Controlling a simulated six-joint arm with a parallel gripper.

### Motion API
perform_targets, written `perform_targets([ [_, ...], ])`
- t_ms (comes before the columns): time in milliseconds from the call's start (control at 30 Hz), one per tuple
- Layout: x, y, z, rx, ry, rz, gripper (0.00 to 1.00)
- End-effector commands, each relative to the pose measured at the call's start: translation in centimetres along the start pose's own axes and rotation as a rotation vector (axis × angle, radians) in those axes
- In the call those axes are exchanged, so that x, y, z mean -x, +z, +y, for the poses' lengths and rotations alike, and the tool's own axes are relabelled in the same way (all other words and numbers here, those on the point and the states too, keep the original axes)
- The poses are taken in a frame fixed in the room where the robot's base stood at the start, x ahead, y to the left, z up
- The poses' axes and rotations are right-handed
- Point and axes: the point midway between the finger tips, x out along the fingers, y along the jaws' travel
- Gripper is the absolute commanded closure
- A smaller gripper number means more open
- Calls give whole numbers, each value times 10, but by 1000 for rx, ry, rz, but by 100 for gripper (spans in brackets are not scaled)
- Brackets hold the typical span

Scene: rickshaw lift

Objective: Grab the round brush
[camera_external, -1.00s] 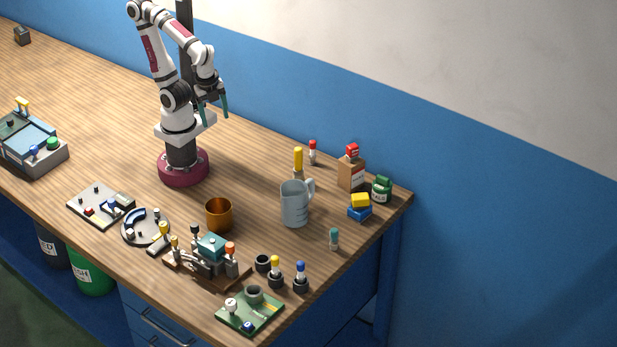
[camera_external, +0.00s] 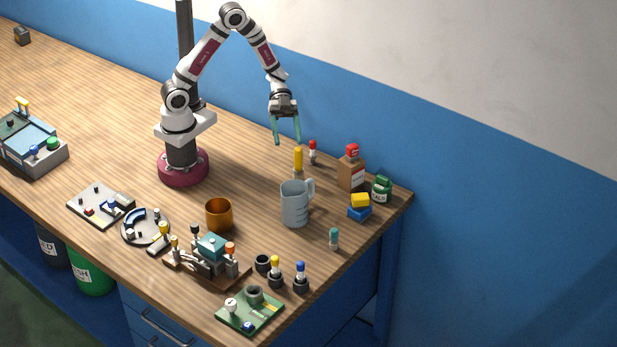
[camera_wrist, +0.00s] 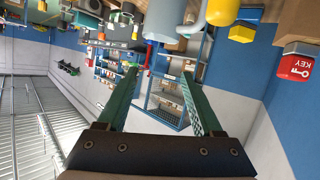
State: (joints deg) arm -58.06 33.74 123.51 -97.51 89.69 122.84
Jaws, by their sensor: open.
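No thing is clearly recognisable as the round brush. The likeliest is an upright piece with a thick yellow top and a paler lower part (camera_external: 298,160), behind the blue-grey jug (camera_external: 294,205). A yellow rounded end (camera_wrist: 222,12) shows at the top of the wrist view, right of the fingertips; it seems to be the same piece. My gripper (camera_external: 288,141) points down with its teal fingers spread, above and slightly left of the yellow top. In the wrist view my gripper (camera_wrist: 159,73) is open with nothing between the fingers.
A red-topped piece (camera_external: 312,153) stands just behind the yellow one. A brown box with a red top (camera_external: 351,173), a green jar (camera_external: 381,190) and blue and yellow blocks (camera_external: 359,213) stand to the right. A copper cup (camera_external: 218,215) is at the front left.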

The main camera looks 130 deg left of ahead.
Motion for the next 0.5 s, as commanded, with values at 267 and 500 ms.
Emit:
perform_targets([
  [267,11,42,-42,-75,-164,77,32],
  [500,-10,85,-47,-75,-159,76,32],
])
